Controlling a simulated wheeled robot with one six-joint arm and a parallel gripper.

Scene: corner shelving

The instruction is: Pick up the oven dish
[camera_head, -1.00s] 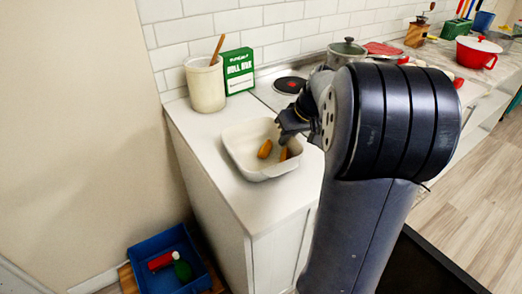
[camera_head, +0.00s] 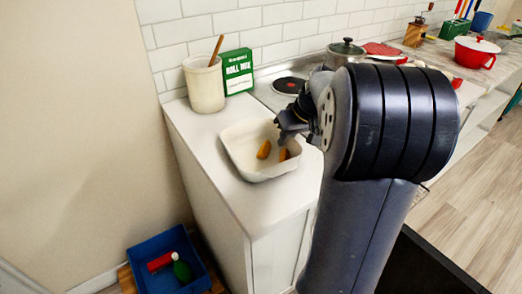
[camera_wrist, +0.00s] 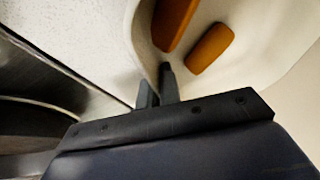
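The oven dish (camera_head: 238,157) is a cream, roughly square dish on the white counter near its left end. Two orange-brown pieces lie inside it, one (camera_head: 263,150) clear and one (camera_head: 283,155) partly hidden. My gripper (camera_head: 281,137) is at the dish's far right side, pointing down. In the wrist view the dish (camera_wrist: 270,45) fills the upper right. There the two fingers of my gripper (camera_wrist: 157,88) are close together on either side of the dish's wall, one inside and one outside. The dish looks level; any gap under it cannot be seen.
A cream crock (camera_head: 205,86) with a wooden spoon and a green box (camera_head: 238,72) stand behind the dish. A hob with a lidded pot (camera_head: 346,52) is to the right. A blue crate (camera_head: 150,248) is on the floor at left. The counter in front is clear.

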